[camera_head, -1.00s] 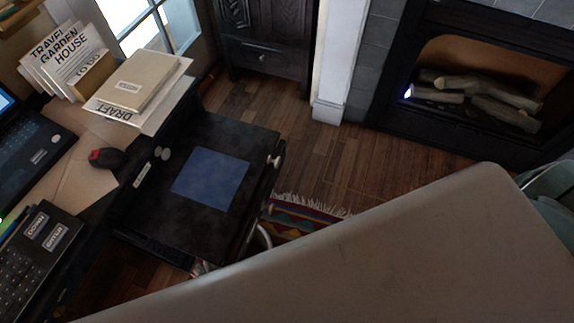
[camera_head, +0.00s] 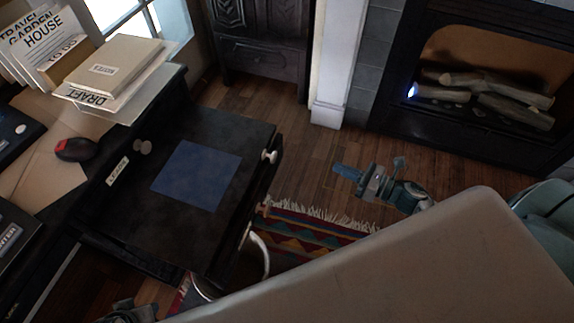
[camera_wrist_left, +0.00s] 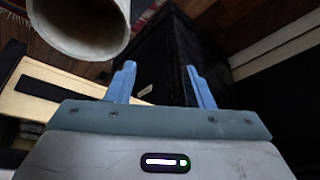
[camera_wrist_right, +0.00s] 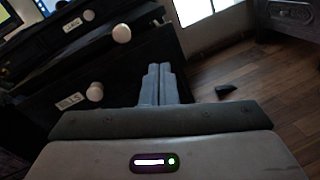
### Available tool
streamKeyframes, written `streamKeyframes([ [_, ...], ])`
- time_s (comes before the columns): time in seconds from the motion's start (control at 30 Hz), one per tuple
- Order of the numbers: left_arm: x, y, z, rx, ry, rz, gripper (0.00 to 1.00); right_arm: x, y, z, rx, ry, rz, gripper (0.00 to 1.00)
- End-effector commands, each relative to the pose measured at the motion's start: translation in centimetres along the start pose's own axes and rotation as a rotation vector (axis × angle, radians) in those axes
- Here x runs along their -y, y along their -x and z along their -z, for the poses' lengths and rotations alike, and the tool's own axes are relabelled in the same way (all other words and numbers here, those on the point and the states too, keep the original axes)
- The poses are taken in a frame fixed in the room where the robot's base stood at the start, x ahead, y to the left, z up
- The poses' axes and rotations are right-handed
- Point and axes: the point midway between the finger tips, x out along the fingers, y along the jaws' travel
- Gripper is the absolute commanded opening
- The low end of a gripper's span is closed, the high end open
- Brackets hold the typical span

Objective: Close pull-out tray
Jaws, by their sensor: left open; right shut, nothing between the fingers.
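The pull-out tray (camera_head: 225,130) is a black board with a blue square (camera_head: 197,175) on top. It sticks out from the desk over the floor and has a pale knob (camera_head: 270,156) on its outer edge. My right gripper (camera_head: 342,170) is shut and empty, right of the tray and apart from it. In the right wrist view its fingers (camera_wrist_right: 159,82) are together beside dark labelled fronts with white knobs (camera_wrist_right: 95,91). In the left wrist view my left gripper (camera_wrist_left: 163,80) is open and empty before a dark cabinet side (camera_wrist_left: 172,45).
The desk at left bears a stack of papers (camera_head: 115,70), books and a red-black mouse (camera_head: 76,149). A pale round container (camera_wrist_left: 80,22) stands near my left gripper. A striped rug (camera_head: 300,232) lies right of the tray. Floor toward the fireplace (camera_head: 480,75) is open.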

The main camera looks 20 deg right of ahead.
Motion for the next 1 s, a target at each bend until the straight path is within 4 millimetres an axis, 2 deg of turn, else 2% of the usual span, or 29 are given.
streamKeyframes([
  [0.1, -0.3, 2.7, 0.3, -0.023, -0.005, -0.003, 0.48, -2.6, -0.5, -0.9, 0.003, 0.2, -0.12, 0.0],
  [0.2, -0.4, 4.1, 0.4, -0.03, -0.007, -0.005, 0.48, -3.9, -0.6, -1.6, 0.009, 0.289, -0.171, 0.0],
  [0.33, -0.4, 4.8, 0.4, -0.029, -0.009, -0.004, 0.48, -4.5, -1.1, -1.9, 0.013, 0.322, -0.19, 0.0],
  [0.47, -0.2, 5.0, 0.4, -0.019, -0.01, 0.001, 0.48, -4.7, -2.5, -2.0, 0.017, 0.321, -0.188, 0.0],
  [0.77, 0.6, 6.3, 0.2, 0.054, -0.017, 0.034, 0.48, -5.7, -7.8, -2.1, 0.018, 0.315, -0.185, 0.0],
  [0.8, 0.8, 6.4, 0.1, 0.066, -0.017, 0.038, 0.48, -5.8, -8.6, -2.1, 0.017, 0.315, -0.185, 0.0],
  [1.0, 0.8, 3.3, -0.3, 0.086, -0.012, 0.035, 0.48, -6.4, -11.9, -2.0, 0.015, 0.314, -0.185, 0.0],
])
